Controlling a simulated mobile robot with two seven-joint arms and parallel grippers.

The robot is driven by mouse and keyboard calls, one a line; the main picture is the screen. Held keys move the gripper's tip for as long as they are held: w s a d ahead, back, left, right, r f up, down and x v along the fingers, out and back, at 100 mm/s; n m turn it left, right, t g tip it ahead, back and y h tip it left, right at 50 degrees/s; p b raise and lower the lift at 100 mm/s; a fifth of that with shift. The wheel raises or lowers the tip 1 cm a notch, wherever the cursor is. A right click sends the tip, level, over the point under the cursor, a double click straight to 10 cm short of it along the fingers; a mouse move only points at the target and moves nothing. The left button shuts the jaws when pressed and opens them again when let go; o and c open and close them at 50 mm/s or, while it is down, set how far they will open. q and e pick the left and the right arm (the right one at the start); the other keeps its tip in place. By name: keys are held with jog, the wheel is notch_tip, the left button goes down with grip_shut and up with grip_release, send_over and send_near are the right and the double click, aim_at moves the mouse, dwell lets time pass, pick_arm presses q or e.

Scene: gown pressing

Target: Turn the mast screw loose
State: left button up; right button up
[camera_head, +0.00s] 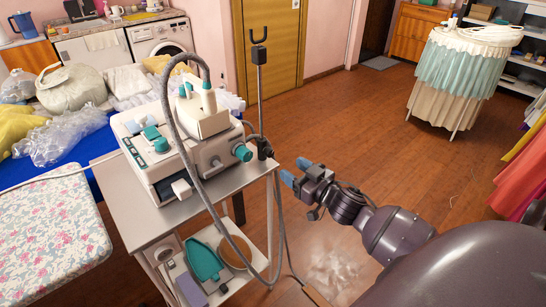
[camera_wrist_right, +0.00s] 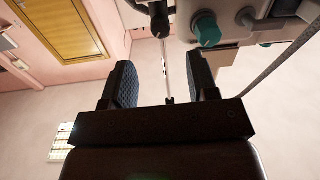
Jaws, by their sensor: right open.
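The thin upright mast (camera_head: 260,105) stands at the iron station's right rear corner, with a black hooked top. At its foot is a dark clamp (camera_head: 264,149), where the screw seems to be; I cannot make out the screw separately. My right gripper (camera_head: 288,174) is open and empty, to the right of and a little below this clamp, apart from it. In the right wrist view the gripper's two fingers (camera_wrist_right: 160,88) stand apart. The mast rod (camera_wrist_right: 166,65) shows between them and the dark clamp (camera_wrist_right: 158,22) lies beyond the fingertips. My left gripper is out of view.
The white steam station (camera_head: 178,145) with teal knobs (camera_head: 242,152) sits on a trolley (camera_head: 150,215) beside the mast. A grey hose (camera_head: 176,110) loops around it. A floral ironing board (camera_head: 50,235) is at left. Floor to the right is open.

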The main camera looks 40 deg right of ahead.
aim_at(271, 155)
jog(key=w, duration=0.6)
jog(key=shift+w+a+f, duration=0.1)
jog(key=shift+w+a, duration=0.05)
jog(key=shift+a, duration=0.25)
jog(key=shift+w+a+b, duration=0.1)
jog(key=shift+w+b, duration=0.25)
jog(key=shift+w, duration=0.45)
jog(key=c, duration=0.9)
jog(key=shift+c, duration=0.2)
